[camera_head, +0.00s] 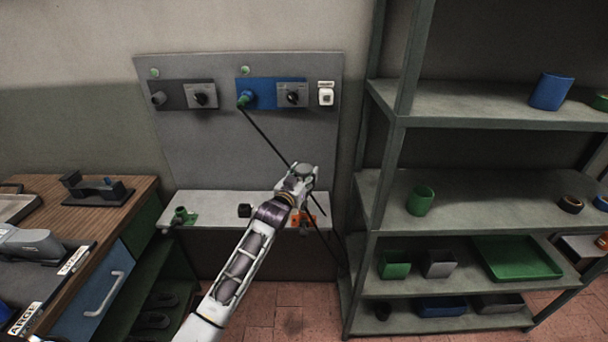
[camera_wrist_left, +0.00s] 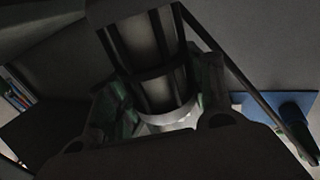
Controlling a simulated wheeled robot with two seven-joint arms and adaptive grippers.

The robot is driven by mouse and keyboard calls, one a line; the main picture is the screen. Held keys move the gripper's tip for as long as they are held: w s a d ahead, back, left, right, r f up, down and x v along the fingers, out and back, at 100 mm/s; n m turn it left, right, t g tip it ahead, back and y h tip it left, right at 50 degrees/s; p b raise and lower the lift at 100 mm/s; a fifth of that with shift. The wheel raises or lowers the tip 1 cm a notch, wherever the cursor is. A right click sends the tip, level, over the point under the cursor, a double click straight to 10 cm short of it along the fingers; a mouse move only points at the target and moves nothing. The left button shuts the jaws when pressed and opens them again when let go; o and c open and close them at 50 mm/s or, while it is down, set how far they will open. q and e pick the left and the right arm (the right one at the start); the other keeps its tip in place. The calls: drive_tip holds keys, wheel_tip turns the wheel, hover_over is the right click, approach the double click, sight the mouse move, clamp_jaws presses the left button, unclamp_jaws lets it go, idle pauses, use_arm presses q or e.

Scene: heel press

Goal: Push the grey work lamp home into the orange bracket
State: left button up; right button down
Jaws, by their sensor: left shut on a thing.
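My left gripper (camera_head: 303,187) is above the shelf ledge and shut on the work lamp. In the left wrist view the lamp (camera_wrist_left: 152,50) is a pale tube inside dark cage bars, with a white ring near the gripper. In the head view the gripper and arm hide most of the lamp. The orange bracket (camera_head: 304,220) is on the ledge just below the gripper and partly covered. I cannot tell whether the lamp touches it. My right gripper is not in view.
A black cable runs from the green-tipped plug on the blue panel (camera_head: 262,93) down past the gripper. A green bracket (camera_head: 181,217) and a black bracket (camera_head: 244,210) are on the pale ledge (camera_head: 213,205). A metal rack (camera_head: 398,192) stands close on the right; a workbench (camera_head: 142,195) stands left.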

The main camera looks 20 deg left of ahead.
use_arm(q)
drive_tip(key=shift+f, duration=0.1)
drive_tip(key=o, duration=1.2)
drive_tip(key=shift+f, duration=0.15)
drive_tip(key=shift+s, duration=0.35)
drive_tip(key=shift+s+a, duration=0.1)
drive_tip(key=shift+s, duration=0.7)
drive_tip(key=s+a, duration=0.1)
drive_tip(key=s, duration=0.8)
drive_tip(key=shift+s, duration=0.3)
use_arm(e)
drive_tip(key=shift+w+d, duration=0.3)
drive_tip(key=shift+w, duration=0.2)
